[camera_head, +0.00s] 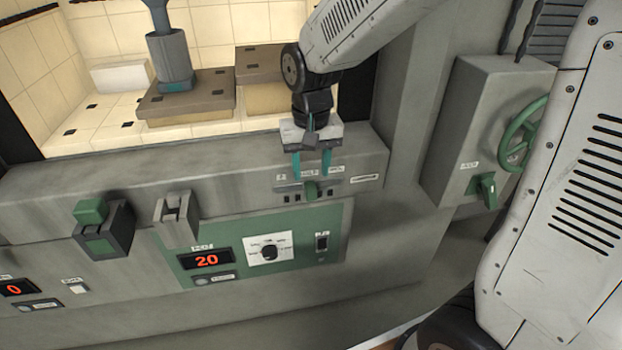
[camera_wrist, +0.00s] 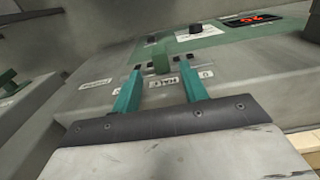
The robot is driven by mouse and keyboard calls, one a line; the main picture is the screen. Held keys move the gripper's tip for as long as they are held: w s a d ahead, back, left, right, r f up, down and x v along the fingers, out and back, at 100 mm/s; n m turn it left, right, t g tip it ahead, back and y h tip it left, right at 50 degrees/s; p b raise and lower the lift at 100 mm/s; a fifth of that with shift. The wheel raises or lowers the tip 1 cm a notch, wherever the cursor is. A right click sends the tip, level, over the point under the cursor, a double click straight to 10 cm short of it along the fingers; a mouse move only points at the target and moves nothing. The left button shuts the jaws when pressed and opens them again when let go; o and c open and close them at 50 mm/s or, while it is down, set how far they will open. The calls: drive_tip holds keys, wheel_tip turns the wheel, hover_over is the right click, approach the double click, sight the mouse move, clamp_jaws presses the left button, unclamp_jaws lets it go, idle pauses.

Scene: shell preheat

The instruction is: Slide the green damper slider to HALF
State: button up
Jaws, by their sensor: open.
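The green damper slider (camera_head: 311,189) is a small upright knob on a grey slotted plate on the front ledge. It stands near the middle of its track, roughly in line with the middle label, which looks like HALF in the wrist view. My gripper (camera_head: 312,174) is open and points down at the plate, its two teal fingers apart. In the wrist view, the slider (camera_wrist: 161,59) shows between and just beyond the fingertips (camera_wrist: 160,72), with gaps at both sides. I see no contact. Whether the fingertips reach down around the knob is unclear.
Below is a green panel with a red 20 display (camera_head: 206,261), a dial (camera_head: 269,252) and a switch (camera_head: 322,241). A green latch block (camera_head: 92,211) and a grey bracket (camera_head: 177,216) stick out at left. A green handwheel (camera_head: 521,134) and lever (camera_head: 487,188) are at right.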

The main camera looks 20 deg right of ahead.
sight(312, 189)
drive_tip(key=shift+r, duration=1.65)
drive_tip(key=shift+s+f+n, duration=0.15)
drive_tip(key=shift+s+n, duration=0.15)
drive_tip(key=s+d+r, duration=0.2)
drive_tip(key=s, duration=0.5)
drive_tip(key=s+d+r+t, duration=0.1)
drive_tip(key=s+d+r, duration=0.1)
drive_tip(key=s, duration=0.5)
drive_tip(key=s+d+r+n, duration=0.1)
drive_tip(key=s+d+r, duration=0.1)
drive_tip(key=s, duration=0.5)
drive_tip(key=shift+d+r, duration=0.25)
drive_tip(key=shift+d, duration=0.25)
